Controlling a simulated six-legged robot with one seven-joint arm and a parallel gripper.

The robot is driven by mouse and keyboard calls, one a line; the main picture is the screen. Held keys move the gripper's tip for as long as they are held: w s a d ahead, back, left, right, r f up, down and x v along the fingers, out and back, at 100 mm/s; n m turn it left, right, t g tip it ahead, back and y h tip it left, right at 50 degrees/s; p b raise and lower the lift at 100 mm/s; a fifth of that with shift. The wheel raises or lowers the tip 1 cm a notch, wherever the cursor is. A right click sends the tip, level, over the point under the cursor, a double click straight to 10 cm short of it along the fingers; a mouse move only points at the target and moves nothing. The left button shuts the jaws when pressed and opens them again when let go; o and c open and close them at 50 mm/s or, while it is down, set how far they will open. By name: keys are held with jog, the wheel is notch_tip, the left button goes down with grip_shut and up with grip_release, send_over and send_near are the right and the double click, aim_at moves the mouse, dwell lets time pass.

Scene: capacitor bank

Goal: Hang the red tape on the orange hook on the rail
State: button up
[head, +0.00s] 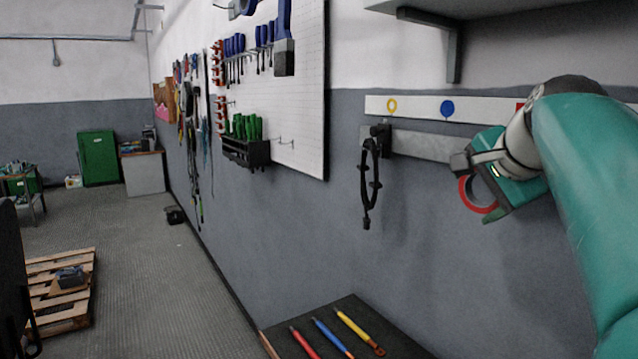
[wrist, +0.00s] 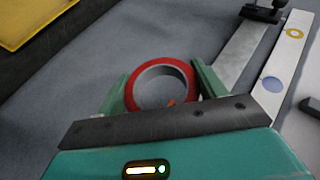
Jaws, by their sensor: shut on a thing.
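The red tape (head: 465,198) is a roll held at the end of my gripper (head: 474,193), in front of the wall and just below the rail. In the wrist view the red tape (wrist: 133,90) sits between the two green fingers of my gripper (wrist: 160,84), its open hole showing. The rail (head: 425,147) is a grey metal bar on the wall; it also shows in the wrist view (wrist: 240,58). A small orange-red bit (wrist: 171,102) shows at the roll's lower edge; I cannot tell whether it is the hook. No orange hook is clearly visible in the head view.
A black strap-like item (head: 368,185) hangs at the rail's left end. A white strip (head: 425,106) with coloured marks runs above the rail, under a shelf (head: 470,8). Below, a dark table (head: 385,335) holds coloured tools.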

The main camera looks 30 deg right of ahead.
jog(key=d, duration=0.2)
jog(key=d+f, duration=0.1)
jog(key=d, duration=0.1)
jog(key=shift+w+d+f, duration=0.1)
jog(key=shift+w+d, duration=0.05)
jog(key=shift+d, duration=0.15)
jog(key=shift+f, duration=0.15)
dwell(0.7)
jog(key=o, duration=1)
jog(key=shift+o, duration=0.2)
jog(key=v, duration=1.4)
